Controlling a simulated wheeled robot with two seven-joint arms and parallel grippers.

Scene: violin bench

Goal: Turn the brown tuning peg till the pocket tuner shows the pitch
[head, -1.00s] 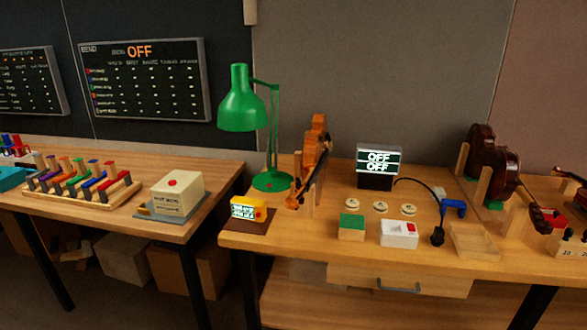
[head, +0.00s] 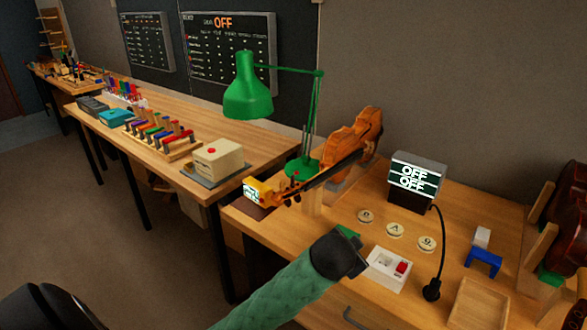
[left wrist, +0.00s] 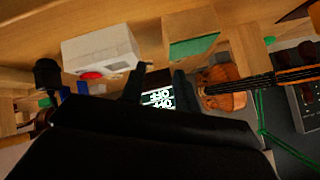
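The violin (head: 352,140) lies tilted in its stand near the lamp, its neck pointing down-left to the pegbox (head: 290,192). Small pegs show there, but I cannot tell the brown one apart. The yellow pocket tuner (head: 256,191) is beside the pegbox; its small lit screen is too small to read. My left gripper (head: 345,255) is over the front of the bench, right of the pegbox and apart from it. In the left wrist view its fingers (left wrist: 159,82) are apart with nothing between them; the violin (left wrist: 222,85) shows beside them. My right gripper is not in view.
A black display (head: 415,180) reads OFF twice. A green lamp (head: 248,90) stands behind the pegbox. Round discs (head: 396,229), a white box with a red button (head: 388,270), a cable and a blue stand (head: 484,260) fill the bench's right. A side bench (head: 150,115) runs left.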

